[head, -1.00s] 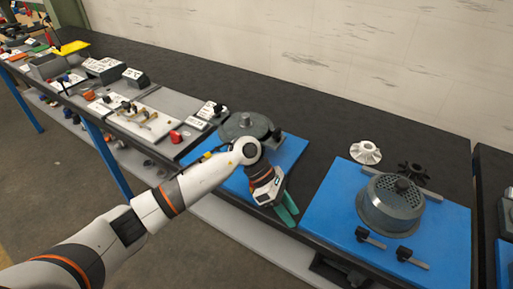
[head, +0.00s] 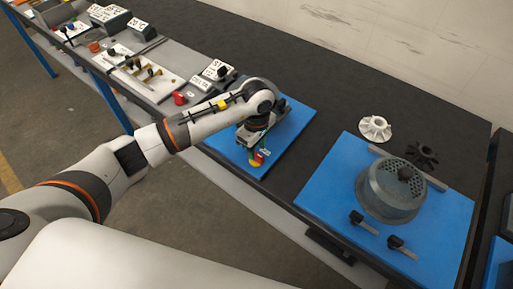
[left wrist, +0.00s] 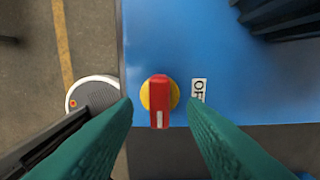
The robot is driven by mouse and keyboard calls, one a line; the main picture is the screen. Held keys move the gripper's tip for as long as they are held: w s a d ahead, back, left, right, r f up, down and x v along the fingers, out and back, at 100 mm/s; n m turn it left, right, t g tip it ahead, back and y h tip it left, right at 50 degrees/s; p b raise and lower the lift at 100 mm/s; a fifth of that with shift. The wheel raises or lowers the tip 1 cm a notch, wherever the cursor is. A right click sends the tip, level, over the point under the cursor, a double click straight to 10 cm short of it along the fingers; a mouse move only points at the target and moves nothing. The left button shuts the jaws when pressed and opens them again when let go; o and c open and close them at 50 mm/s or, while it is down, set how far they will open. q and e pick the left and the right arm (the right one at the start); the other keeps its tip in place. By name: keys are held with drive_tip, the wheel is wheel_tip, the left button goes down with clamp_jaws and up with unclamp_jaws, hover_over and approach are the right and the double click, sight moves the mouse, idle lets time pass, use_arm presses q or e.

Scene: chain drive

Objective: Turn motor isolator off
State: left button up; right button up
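The motor isolator is a red knob on a yellow disc (left wrist: 159,92), on the blue board (left wrist: 220,50) near its edge. Its red handle points down in the left wrist view, with a white mark at that end. It also shows in the head view (head: 257,158), just below my left gripper. My right gripper is not in view.
A second blue board (head: 330,205) to the right carries a grey perforated housing (head: 390,192). A white finned part (head: 375,129) and a black one (head: 422,155) stand behind it. Labelled boxes and trays line the bench to the left. Dark bench top is free at the back.

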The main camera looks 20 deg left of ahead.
sight(256, 156)
use_arm(q)
drive_tip(key=shift+f, duration=1.3)
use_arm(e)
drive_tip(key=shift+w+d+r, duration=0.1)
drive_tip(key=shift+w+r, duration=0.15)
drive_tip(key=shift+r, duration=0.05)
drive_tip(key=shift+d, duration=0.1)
use_arm(q)
clamp_jaws()
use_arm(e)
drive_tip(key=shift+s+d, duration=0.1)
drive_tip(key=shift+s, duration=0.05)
